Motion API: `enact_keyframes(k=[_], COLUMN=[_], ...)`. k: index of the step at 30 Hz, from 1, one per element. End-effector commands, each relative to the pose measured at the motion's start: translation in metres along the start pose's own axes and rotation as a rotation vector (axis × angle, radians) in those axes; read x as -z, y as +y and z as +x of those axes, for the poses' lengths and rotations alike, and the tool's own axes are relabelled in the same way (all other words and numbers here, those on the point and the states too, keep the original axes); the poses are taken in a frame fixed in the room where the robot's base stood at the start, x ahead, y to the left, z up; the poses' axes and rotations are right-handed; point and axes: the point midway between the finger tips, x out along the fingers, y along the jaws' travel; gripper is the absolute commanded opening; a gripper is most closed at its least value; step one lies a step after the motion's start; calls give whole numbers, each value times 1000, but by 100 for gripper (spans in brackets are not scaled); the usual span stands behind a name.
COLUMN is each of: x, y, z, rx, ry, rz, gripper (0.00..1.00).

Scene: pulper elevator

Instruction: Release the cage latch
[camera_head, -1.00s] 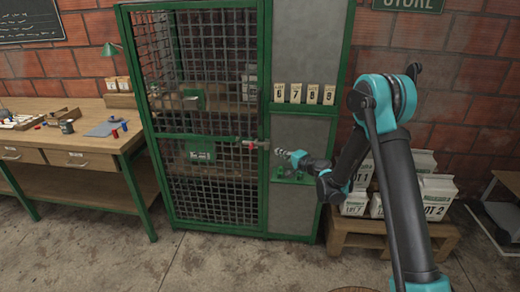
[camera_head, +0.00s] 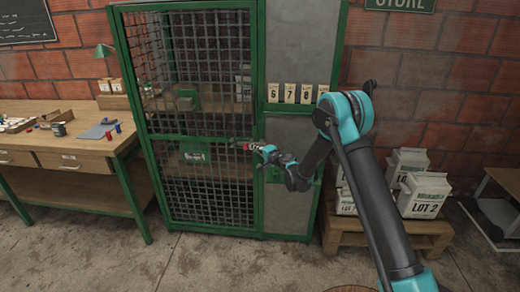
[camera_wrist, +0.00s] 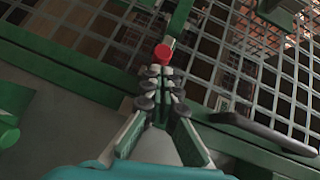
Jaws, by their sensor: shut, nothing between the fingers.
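The green-framed cage (camera_head: 261,60) stands upright with its mesh door (camera_head: 185,138) closed. A red latch end (camera_head: 246,147) shows at the right edge of the door, at mid height. In the wrist view the red end (camera_wrist: 163,52) is just beyond my fingertips, in front of the green frame and mesh. My gripper (camera_head: 259,148) reaches in from the right, at the latch. Its fingers are together in the wrist view (camera_wrist: 160,71), with nothing seen between them. Whether the tips touch the red end cannot be told. The rest of the latch is hidden behind my gripper.
A wooden workbench (camera_head: 75,160) with small items stands left of the cage. Number tags (camera_head: 290,93) sit on the grey panel above my gripper. White lot bags (camera_head: 423,194) stand on a pallet (camera_head: 385,228) to the right. The floor in front is clear.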

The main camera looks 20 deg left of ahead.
Motion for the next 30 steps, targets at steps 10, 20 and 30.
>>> enact_keyframes(k=[10,20,30], x=[-2,-29,-41], y=[0,-8,-12], z=[2,27,40], rx=[0,1,0], ry=[0,-4,-2], rz=[1,0,1], gripper=[0,0,0])
